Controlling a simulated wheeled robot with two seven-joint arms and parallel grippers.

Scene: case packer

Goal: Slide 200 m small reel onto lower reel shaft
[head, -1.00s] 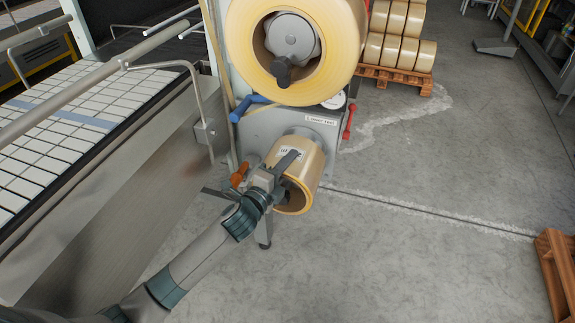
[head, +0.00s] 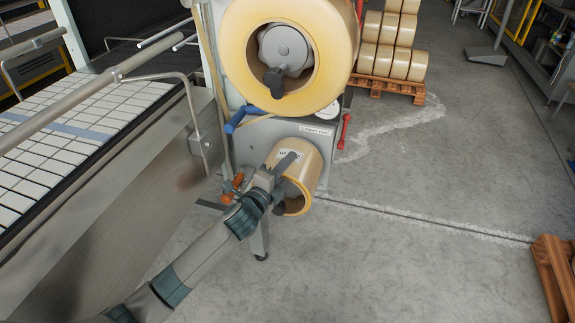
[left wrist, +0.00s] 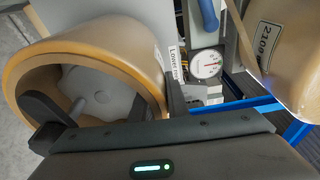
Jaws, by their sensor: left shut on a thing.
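The small tan reel (head: 312,160) is at the lower station of the grey machine, under a "Lower reel" label (head: 317,131). My left gripper (head: 285,178) is shut on its wall, with one finger inside the core and one outside. In the left wrist view the reel (left wrist: 120,52) fills the left side, and the gripper (left wrist: 110,108) straddles its rim. The lower reel shaft's grey end (left wrist: 108,92) shows inside the core, so the reel is around the shaft. How far back the reel sits is hidden. My right gripper is not in view.
A large reel (head: 338,45) hangs on the upper shaft (head: 285,48), just above. A blue lever (head: 240,117), orange handle (head: 232,187), red handle (head: 345,130) and gauge (left wrist: 205,64) are close by. A conveyor (head: 75,125) stands left.

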